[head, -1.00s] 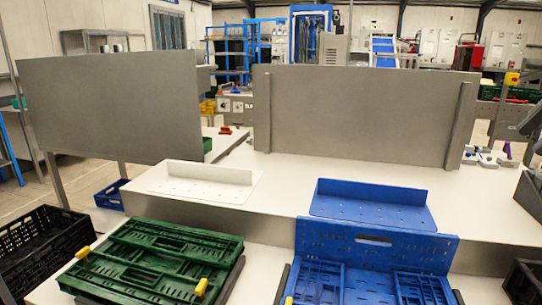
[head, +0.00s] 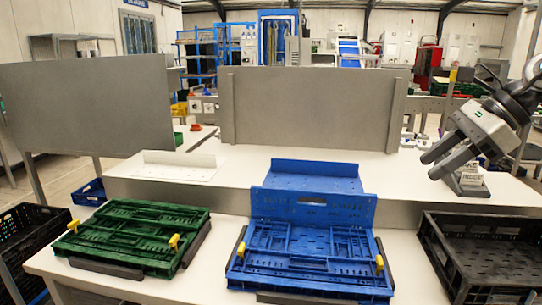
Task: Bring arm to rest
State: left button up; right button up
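My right gripper (head: 428,168) is in the head view at the right, raised above the white table. Its two grey fingers point left and down, with a gap and nothing between them. It is apart from the crates. My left gripper is not in view. A folded green crate (head: 135,235) with yellow clips lies at the front left. A blue crate (head: 312,210) with one wall upright and the rest folded flat lies at the front middle.
A black crate (head: 428,240) stands at the right front and another (head: 30,225) at the left. Grey panels (head: 310,110) stand behind the table (head: 235,160). A white bracket (head: 180,168) and a blue one (head: 315,172) rest on it.

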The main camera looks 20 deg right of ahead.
jog(key=w+a+f+m+t+y, duration=0.25)
jog(key=a+f+m+t, duration=0.25)
jog(key=a+f+m, duration=0.45)
jog(key=w+a+f+m+t+y, duration=0.2)
jog(key=a+f+m+t+y, duration=0.2)
jog(key=a+f+m, duration=0.55)
jog(key=s+a+f+m+g+h, duration=0.1)
jog(key=s+a+f+m+h, duration=0.2)
jog(key=s+f+m, duration=0.2)
jog(key=s+a+f+m+g+h, duration=0.1)
jog(key=s+a+f+m+h, duration=0.2)
jog(key=f+m, duration=0.9)
jog(key=s+a+f+m+g+h, duration=0.2)
jog(key=s+a+f+m+h, duration=0.1)
jog(key=s+f+m, duration=0.5)
jog(key=shift+a+f+m, duration=0.15)
jog(key=shift+a+m, duration=0.15)
jog(key=shift+m, duration=0.4)
